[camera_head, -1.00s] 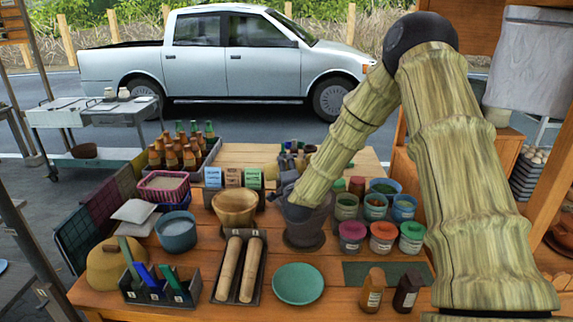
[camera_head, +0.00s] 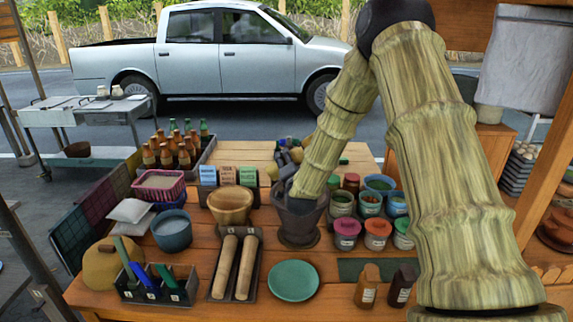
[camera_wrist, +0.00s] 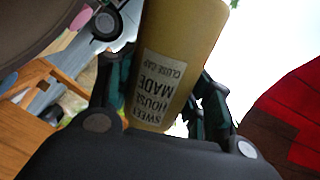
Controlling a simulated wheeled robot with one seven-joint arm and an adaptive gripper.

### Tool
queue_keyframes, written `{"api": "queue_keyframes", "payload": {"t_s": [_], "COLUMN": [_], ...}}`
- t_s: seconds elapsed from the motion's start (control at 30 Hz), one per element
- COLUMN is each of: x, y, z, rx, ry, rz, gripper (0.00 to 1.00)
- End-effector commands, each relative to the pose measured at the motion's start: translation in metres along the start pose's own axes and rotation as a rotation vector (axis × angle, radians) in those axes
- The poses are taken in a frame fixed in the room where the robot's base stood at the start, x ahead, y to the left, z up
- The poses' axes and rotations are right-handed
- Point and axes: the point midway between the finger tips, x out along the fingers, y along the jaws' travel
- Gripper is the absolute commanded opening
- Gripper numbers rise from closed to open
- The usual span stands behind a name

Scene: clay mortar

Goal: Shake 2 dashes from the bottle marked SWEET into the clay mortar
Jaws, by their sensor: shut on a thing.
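The clay mortar (camera_head: 299,226) is a dark grey-brown pot on the wooden counter, right of the wooden bowl. My gripper (camera_head: 287,168) is above and behind its rim, partly hidden by my arm. In the wrist view my gripper (camera_wrist: 165,100) is shut on a yellowish bottle (camera_wrist: 185,45). Its white label reads SWEET HOUSE MADE and appears inverted in that picture. The bottle's top end is not visible there. I cannot make out the bottle clearly in the head view, nor the mortar's inside.
A wooden bowl (camera_head: 230,206) stands left of the mortar. Lidded jars (camera_head: 347,232) crowd its right side. A green plate (camera_head: 293,282), a tray of rolling pins (camera_head: 236,265) and small bottles (camera_head: 367,288) are in front. Brown bottles (camera_head: 175,152) stand at back left.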

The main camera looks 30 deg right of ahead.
Motion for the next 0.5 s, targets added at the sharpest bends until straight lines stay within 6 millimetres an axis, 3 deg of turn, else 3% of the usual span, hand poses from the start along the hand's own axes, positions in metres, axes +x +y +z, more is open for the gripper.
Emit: {"api": "queue_keyframes", "payload": {"t_s": [0.5], "x": [0.0003], "y": [0.0008], "z": [0.0019], "rx": [-0.003], "ry": [-0.001], "rz": [-0.003], "gripper": [0.24]}}
